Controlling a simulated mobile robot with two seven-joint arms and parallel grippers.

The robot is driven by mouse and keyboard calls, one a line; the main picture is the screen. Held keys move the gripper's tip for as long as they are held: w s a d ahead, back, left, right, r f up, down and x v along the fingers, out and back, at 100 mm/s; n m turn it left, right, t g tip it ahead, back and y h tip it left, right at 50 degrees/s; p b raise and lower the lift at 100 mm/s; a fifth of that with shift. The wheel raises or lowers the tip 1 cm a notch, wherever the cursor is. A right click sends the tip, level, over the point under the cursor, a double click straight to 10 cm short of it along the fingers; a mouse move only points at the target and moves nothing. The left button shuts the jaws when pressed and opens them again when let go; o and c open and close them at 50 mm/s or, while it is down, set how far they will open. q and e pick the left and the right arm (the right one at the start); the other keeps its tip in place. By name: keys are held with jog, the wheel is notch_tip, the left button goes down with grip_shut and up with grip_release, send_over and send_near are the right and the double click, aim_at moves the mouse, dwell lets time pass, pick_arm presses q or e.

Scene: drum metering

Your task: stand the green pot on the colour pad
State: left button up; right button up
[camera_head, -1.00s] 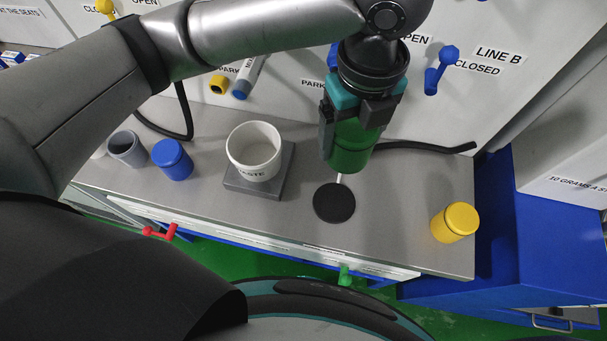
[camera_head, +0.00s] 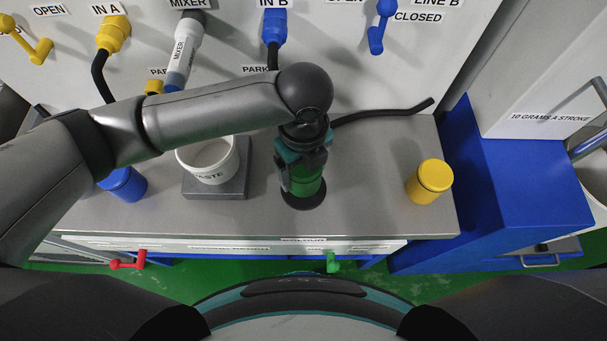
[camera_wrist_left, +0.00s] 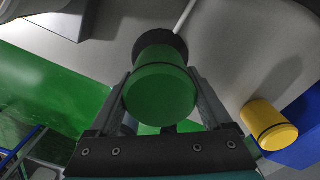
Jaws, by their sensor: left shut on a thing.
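The green pot (camera_head: 303,187) is upright in my left gripper (camera_head: 302,172), which is shut on its sides. The colour pad (camera_head: 302,203), a round black disc on the grey bench, is directly under the pot and mostly covered by it. I cannot tell whether the pot's base touches the pad or hangs just above it. In the left wrist view the pot (camera_wrist_left: 161,92) sits between the two fingers, with the dark pad (camera_wrist_left: 160,38) behind its far end. My right gripper is not in view.
A white waste pot (camera_head: 208,163) stands on a grey block (camera_head: 228,184) to the left. A blue pot (camera_head: 128,186) is farther left, partly behind my arm. A yellow pot (camera_head: 429,181) stands to the right. A black hose (camera_head: 385,115) lies behind. Bench between pad and yellow pot is clear.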

pick_arm(q)
notch_tip(320, 180, down, 3)
jog(key=shift+r+b, duration=0.1)
jog(key=shift+b, duration=0.2)
jog(key=o, duration=1.2)
jog(key=shift+o, duration=1)
notch_tip(320, 180, up, 12)
jog(key=p, duration=0.3)
